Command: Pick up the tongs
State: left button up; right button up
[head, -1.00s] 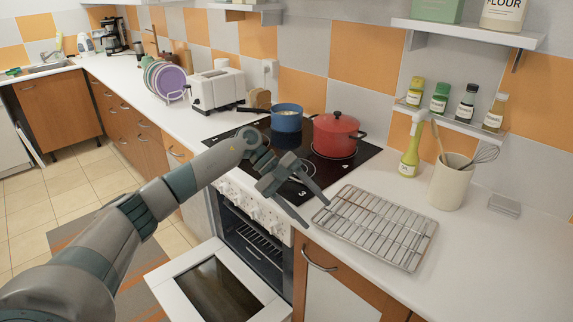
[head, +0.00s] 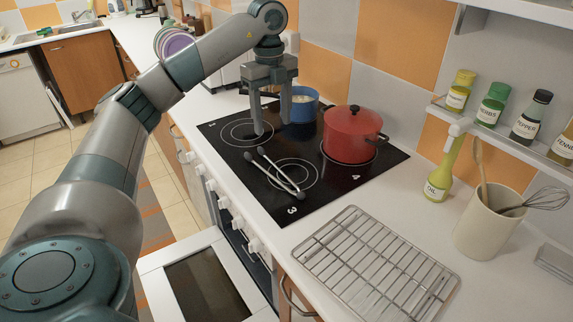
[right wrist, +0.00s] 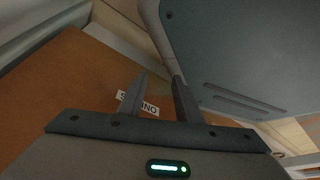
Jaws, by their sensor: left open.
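The tongs (head: 281,173) lie on the black stovetop, between the front burners. They have thin metal arms with dark ends and are spread in a narrow V, with the joined end toward the lower right. My left gripper (head: 272,129) points down over the stovetop, just beyond the dark ends of the tongs in the head view. Its two fingers are apart with nothing between them. My right gripper (right wrist: 160,76) shows only in the right wrist view, its fingers apart and empty, away from the tongs.
A blue pot (head: 302,105) stands close behind my left gripper. A red lidded pot (head: 351,135) is to the right on the stovetop (head: 225,160). A wire rack (head: 375,265) lies on the counter in front. The oven door (head: 205,280) hangs open.

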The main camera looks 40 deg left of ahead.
pick_arm(q)
send_near(274, 165)
jog(key=s+d+f, duration=0.2)
jog(key=shift+s+d+f+p, duration=0.15)
jog(key=shift+s+f+p, duration=0.1)
jog(key=shift+s+p, duration=0.15)
jog(key=shift+f, duration=0.15)
jog(key=shift+w+f, duration=0.1)
jog(key=shift+f, duration=0.15)
jog(key=f+p, duration=0.2)
jog(key=f, duration=0.1)
jog(key=shift+w+a+f, duration=0.2)
jog(key=shift+w+f, duration=0.05)
jog(key=shift+w, duration=0.1)
jog(key=shift+f, duration=0.55)
pick_arm(e)
jog(key=s+d+g, duration=0.2)
jog(key=s+d, duration=0.1)
jog(key=s, duration=0.6)
jog(key=shift+d+f+g+h, duration=0.3)
jog(key=shift+h, duration=0.1)
